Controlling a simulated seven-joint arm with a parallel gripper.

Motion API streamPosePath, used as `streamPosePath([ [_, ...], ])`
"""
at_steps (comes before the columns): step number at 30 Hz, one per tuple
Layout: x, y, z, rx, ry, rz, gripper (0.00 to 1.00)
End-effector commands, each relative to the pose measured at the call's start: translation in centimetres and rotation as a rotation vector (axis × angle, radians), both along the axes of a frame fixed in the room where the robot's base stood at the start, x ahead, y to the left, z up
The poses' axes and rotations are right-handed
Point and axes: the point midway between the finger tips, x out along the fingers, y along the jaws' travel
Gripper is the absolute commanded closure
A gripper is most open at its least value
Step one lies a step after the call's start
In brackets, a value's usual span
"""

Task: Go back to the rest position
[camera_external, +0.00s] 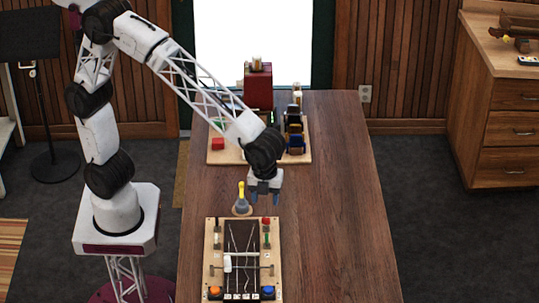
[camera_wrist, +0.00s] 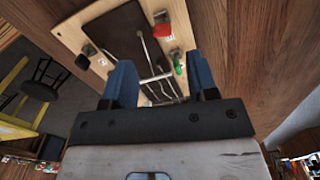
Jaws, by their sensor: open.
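My gripper (camera_external: 263,196) hangs from the arm above the wooden table (camera_external: 335,210), past the far edge of a wooden board. Its two blue fingers are apart with nothing between them, and they also show in the wrist view (camera_wrist: 160,85). The board (camera_external: 210,262) has a dark central panel with thin wires, a metal crossbar, and coloured knobs near its corners. In the wrist view the board (camera_wrist: 72,32) lies beyond the fingers, which hide part of it.
A yellow-topped object (camera_external: 241,198) stands left of the gripper. Farther back a second wooden board (camera_external: 222,158) carries a red box (camera_external: 258,86), a red block (camera_external: 218,144) and dark blue items (camera_external: 295,135). The table's right side is clear. Wooden drawers (camera_external: 515,125) stand apart at right.

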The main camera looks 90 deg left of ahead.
Motion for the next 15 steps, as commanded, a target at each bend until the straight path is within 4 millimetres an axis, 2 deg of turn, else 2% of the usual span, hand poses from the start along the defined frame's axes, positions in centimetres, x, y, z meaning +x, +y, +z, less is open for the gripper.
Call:
streamPosePath([
  [5,-0.7,2.7,1.1,-0.008,-0.012,0.095,0.47],
  [8,-1.6,5.2,2.0,-0.015,-0.022,0.188,0.47],
  [15,-5.0,12.6,4.2,-0.042,-0.051,0.484,0.47],
])
